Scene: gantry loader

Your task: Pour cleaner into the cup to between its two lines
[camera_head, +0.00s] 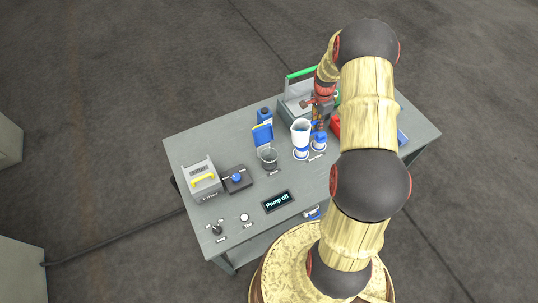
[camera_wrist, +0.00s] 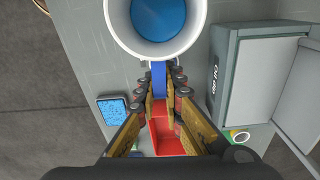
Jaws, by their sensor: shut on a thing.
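A white jug (camera_head: 300,127) with blue liquid inside is held by my gripper (camera_head: 317,114). In the wrist view the jug (camera_wrist: 155,46) shows its round open mouth, and my gripper (camera_wrist: 160,88) is shut on its blue handle (camera_wrist: 158,74). The jug looks about upright, over the table beside a blue-topped container (camera_head: 319,142). Whether its base touches anything is unclear. A grey see-through cup (camera_head: 268,158) stands on the table to the left of the jug. Its lines are too small to make out, and it shows no blue liquid.
A display reading "Pump off" (camera_head: 278,201) lies in front. A grey box (camera_head: 202,181) with a yellow handle is at left. A red tray (camera_wrist: 168,138) and an open grey box (camera_wrist: 228,70) are near my gripper.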

